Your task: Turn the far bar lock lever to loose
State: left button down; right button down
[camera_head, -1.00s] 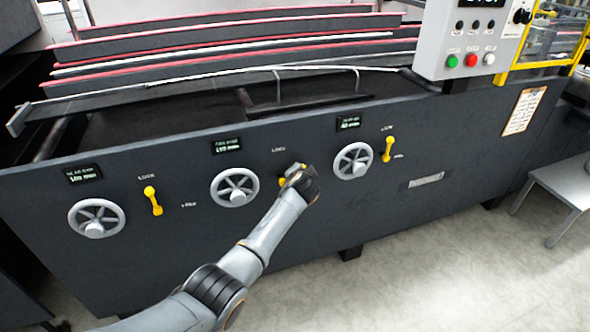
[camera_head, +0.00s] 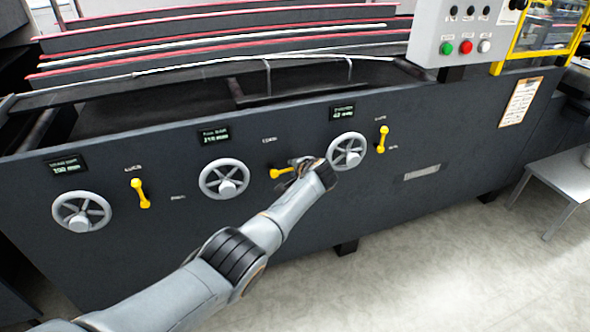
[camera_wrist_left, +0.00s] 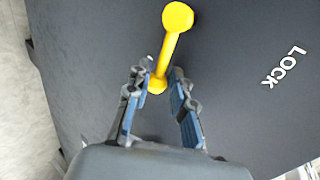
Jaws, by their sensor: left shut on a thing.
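The yellow lock lever (camera_head: 283,172) in the middle of the dark machine panel lies nearly level, beside the middle handwheel. Its round knob points left, and its other end is at my left gripper (camera_head: 303,166). In the left wrist view the lever (camera_wrist_left: 170,48) runs down from its knob to an end between the two fingers of the left gripper (camera_wrist_left: 160,98). The left gripper is shut on that lower end. The fingers partly hide it. A white LOCK label (camera_wrist_left: 284,67) is to its right. My right gripper is not in view.
Handwheels (camera_head: 81,212), (camera_head: 223,179) and (camera_head: 347,151) line the panel. Other yellow levers stand nearly upright at left (camera_head: 140,194) and right (camera_head: 383,139). A control box (camera_head: 460,40) is at upper right, a grey table (camera_head: 560,175) at right. Floor in front is clear.

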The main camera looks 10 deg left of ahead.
pick_arm(q)
jog(key=shift+w+d, duration=0.1)
jog(key=shift+d, duration=0.2)
jog(key=c, duration=1.5)
grip_release()
jog(key=o, duration=0.4)
jog(key=shift+w, duration=0.1)
jog(key=shift+c, duration=0.2)
jog(key=shift+s, duration=0.2)
jog(key=v, duration=1.1)
jog(key=shift+s+d+r, duration=0.2)
jog(key=shift+s, duration=0.05)
jog(key=shift+f, duration=0.15)
